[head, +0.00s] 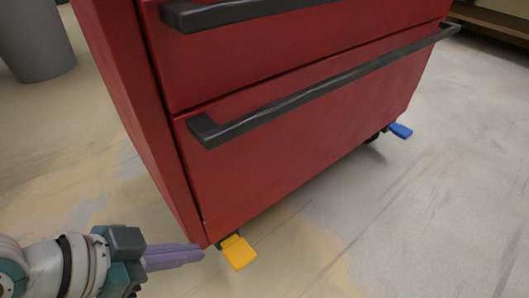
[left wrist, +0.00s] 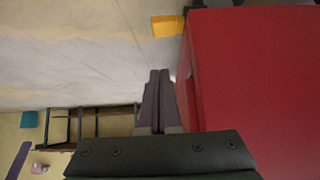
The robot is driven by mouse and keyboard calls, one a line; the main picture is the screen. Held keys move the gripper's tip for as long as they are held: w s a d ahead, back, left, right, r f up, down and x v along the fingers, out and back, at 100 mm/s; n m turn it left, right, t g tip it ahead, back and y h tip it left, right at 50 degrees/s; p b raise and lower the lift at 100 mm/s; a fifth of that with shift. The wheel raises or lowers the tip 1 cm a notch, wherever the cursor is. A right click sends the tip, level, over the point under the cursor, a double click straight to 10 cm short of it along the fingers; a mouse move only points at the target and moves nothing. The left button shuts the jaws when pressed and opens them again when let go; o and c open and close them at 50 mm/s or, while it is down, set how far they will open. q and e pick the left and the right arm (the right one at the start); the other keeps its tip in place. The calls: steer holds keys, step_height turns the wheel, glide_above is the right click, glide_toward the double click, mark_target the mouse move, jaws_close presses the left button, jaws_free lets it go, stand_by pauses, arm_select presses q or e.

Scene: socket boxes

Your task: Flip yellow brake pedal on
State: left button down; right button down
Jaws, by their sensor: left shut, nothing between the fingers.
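The yellow brake pedal (head: 238,252) sticks out from a caster under the near bottom corner of the red tool cabinet (head: 290,150). It also shows in the left wrist view (left wrist: 168,26), beside the cabinet's lower edge. My left gripper (head: 202,252) is shut and empty, its purple fingers pointing right, with the tips just left of the pedal in the head view. In the left wrist view the shut fingers (left wrist: 158,74) lie beside the cabinet and apart from the pedal. I cannot tell whether the pedal is tilted. My right gripper is not in view.
A blue pedal (head: 400,131) sticks out at the cabinet's far bottom corner. Dark drawer handles (head: 330,85) jut out from the cabinet front. A grey bin (head: 36,42) stands at the upper left. The floor in front of the cabinet is clear.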

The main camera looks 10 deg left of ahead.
arm_select(q)
steer(key=b, duration=0.9)
glide_above(247, 254)
steer(key=s+a, duration=0.2)
steer(key=f, duration=0.8)
steer(key=shift+d, duration=0.25)
step_height(247, 254, down, 2)
steer(key=shift+s+a+f+b, duration=0.1)
steer(key=shift+b, duration=0.6)
steer(key=shift+s+a+f+b, duration=0.1)
steer(key=shift+f+b, duration=0.35)
steer(key=shift+b, duration=0.05)
steer(key=shift+r, duration=0.1)
